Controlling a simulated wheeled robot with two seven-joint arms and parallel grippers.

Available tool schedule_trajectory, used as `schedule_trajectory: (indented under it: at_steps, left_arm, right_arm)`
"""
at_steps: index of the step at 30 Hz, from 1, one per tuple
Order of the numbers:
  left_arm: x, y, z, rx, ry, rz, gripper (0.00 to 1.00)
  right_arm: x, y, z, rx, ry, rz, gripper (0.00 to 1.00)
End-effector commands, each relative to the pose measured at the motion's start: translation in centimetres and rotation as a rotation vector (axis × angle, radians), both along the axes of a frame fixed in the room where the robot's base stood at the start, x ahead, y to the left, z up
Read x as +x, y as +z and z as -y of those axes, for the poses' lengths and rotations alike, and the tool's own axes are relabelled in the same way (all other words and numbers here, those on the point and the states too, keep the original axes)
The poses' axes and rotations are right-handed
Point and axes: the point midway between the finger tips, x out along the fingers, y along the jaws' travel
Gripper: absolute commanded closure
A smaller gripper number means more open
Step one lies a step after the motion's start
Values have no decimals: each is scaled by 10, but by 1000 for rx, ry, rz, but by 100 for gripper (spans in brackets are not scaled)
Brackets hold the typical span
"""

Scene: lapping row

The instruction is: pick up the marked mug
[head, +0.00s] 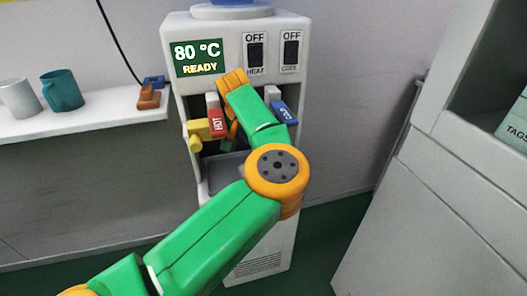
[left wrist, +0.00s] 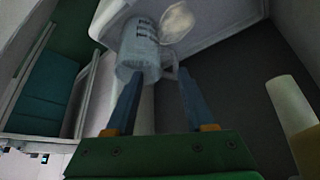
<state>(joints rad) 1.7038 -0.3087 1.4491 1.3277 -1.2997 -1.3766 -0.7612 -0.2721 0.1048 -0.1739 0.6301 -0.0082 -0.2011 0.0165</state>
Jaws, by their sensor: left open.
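In the left wrist view a pale, bluish mug (left wrist: 139,45) with dark printed lettering is just ahead of my left gripper (left wrist: 160,72). Its handle (left wrist: 170,66) shows toward the right finger. The two fingers are apart, with the left fingertip overlapping the mug in the picture; I cannot tell whether they touch. In the head view my left arm reaches into the bay of the water dispenser (head: 265,255). The fingers and the printed mug are hidden there behind the arm and taps. My right gripper is not in view.
The red HOT tap (head: 216,120) and blue tap (head: 283,113) hang close to my wrist. A white shelf (head: 80,127) at the left holds a white mug (head: 19,98) and a teal mug (head: 62,91). A grey cabinet (head: 430,190) stands at the right.

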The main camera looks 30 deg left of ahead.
Motion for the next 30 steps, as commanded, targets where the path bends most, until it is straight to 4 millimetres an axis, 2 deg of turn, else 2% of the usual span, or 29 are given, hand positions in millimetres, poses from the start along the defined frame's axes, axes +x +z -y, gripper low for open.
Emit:
schedule_trajectory:
  at_steps: [5, 13, 21, 27, 30]
  left_arm:
    - [7, -15, -1, -1, 0, -2, 46]
    - [28, -60, -3, -1, 0, -2, 46]
    - [32, -64, -4, 0, 0, 0, 46]
    - [31, -64, -4, 0, 0, 0, 100]
    - [31, -64, -4, 0, 0, 0, 100]
  right_arm:
    - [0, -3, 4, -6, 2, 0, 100]
    - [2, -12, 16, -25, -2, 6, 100]
    - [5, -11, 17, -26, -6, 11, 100]
    - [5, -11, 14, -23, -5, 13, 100]
    - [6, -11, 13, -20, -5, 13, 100]
